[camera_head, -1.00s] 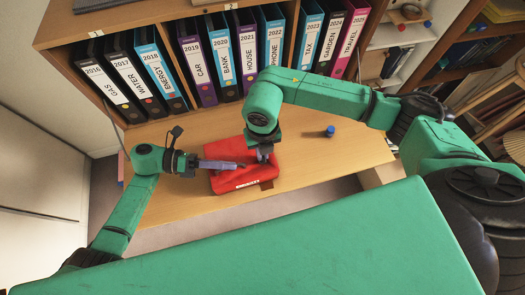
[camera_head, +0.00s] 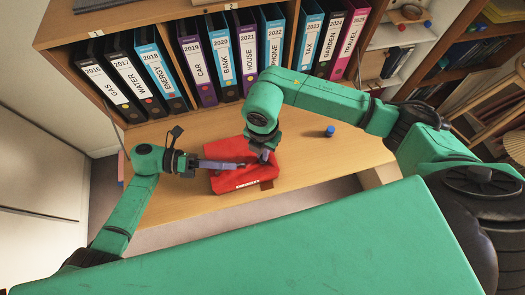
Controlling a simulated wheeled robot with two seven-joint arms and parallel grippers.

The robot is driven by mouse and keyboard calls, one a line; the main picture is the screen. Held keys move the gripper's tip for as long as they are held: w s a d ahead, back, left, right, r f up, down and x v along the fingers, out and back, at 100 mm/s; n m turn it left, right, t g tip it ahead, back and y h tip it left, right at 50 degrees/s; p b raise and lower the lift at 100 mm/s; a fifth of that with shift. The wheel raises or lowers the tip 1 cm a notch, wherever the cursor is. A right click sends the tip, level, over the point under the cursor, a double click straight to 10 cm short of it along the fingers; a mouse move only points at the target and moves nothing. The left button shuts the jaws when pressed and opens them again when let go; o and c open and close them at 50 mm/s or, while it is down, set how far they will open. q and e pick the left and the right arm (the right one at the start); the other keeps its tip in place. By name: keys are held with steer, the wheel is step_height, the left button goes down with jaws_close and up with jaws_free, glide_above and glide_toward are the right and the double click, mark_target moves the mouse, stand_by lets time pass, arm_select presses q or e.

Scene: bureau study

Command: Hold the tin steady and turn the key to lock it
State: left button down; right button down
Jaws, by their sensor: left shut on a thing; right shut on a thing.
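The red tin (camera_head: 240,180) lies on the wooden desk shelf, with a pale label strip on its front edge. My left gripper (camera_head: 238,165) reaches in from the left, with its fingers along the tin's top left part, shut on the tin. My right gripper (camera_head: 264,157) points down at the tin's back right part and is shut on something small. The key is hidden by the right gripper's fingers, so I cannot make out its shape or angle.
A row of labelled binders (camera_head: 220,60) stands in the shelf behind the tin. A small blue round object (camera_head: 330,131) sits on the wooden surface (camera_head: 320,160) to the right. The wood around the tin is mostly clear.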

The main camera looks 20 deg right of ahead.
steer(key=m, duration=0.5)
steer(key=shift+m, duration=0.4)
steer(key=m, duration=0.6)
steer(key=c, duration=1.3)
jaws_free()
steer(key=shift+m, duration=0.5)
steer(key=o, duration=0.3)
steer(key=o, duration=0.6)
steer(key=shift+c, duration=0.2)
